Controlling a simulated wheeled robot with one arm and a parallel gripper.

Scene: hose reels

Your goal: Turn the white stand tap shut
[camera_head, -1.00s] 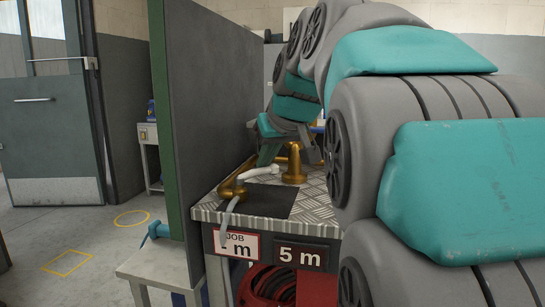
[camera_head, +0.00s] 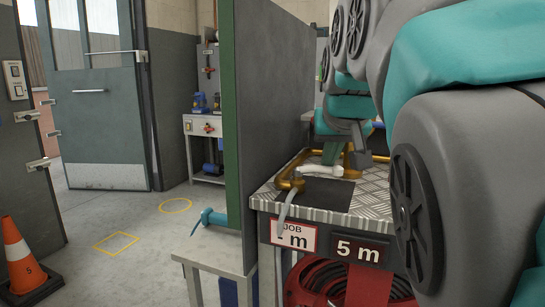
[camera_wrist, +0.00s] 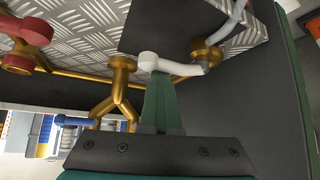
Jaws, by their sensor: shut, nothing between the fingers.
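The white stand tap has a white lever (camera_head: 320,170) on a brass body (camera_head: 290,183) at the left edge of the metal bench (camera_head: 385,203). A grey hose (camera_head: 287,207) hangs from it over the front edge. In the wrist view the lever (camera_wrist: 178,66) runs from a round white end to the brass collar (camera_wrist: 205,52). My gripper (camera_head: 331,157) is over the bench just behind the lever. In the wrist view its green fingers (camera_wrist: 158,82) are together and empty, tips right at the round end of the lever. Whether they touch it I cannot tell.
A dark panel (camera_head: 280,90) stands close on the tap's left. A brass pipe (camera_wrist: 122,85) and a red tap handle (camera_wrist: 27,30) lie left of the fingers in the wrist view. A red hose reel (camera_head: 330,285) sits below. An orange cone (camera_head: 20,255) stands on the floor.

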